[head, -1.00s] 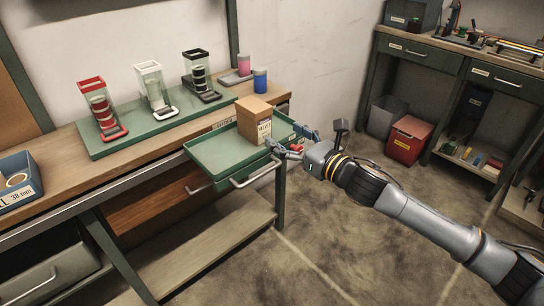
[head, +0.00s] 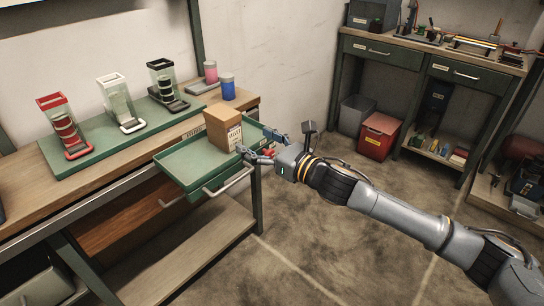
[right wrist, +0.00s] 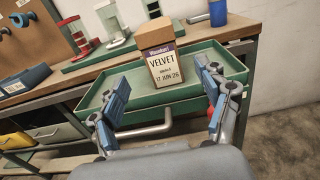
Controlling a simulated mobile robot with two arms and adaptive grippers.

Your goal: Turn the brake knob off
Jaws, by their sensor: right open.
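I cannot make out a brake knob in either view. A bench at the back right carries small equipment (head: 478,45), too small in the picture to tell its knobs or levers. My right gripper (head: 262,145) is open and empty at the right edge of the green tray. In the right wrist view my right gripper (right wrist: 163,92) has its two blue fingers wide apart, with a brown box (right wrist: 157,45) labelled VELVET beyond them. The box (head: 223,129) stands upright on the tray, apart from the fingers. My left gripper is out of view.
The green tray (head: 180,166) juts from the left bench. A green board (head: 85,150) holds three clear dispensers. A blue cup (head: 228,87) stands behind the box. A red bin (head: 379,137) sits under the back bench. The floor (head: 345,220) between is open.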

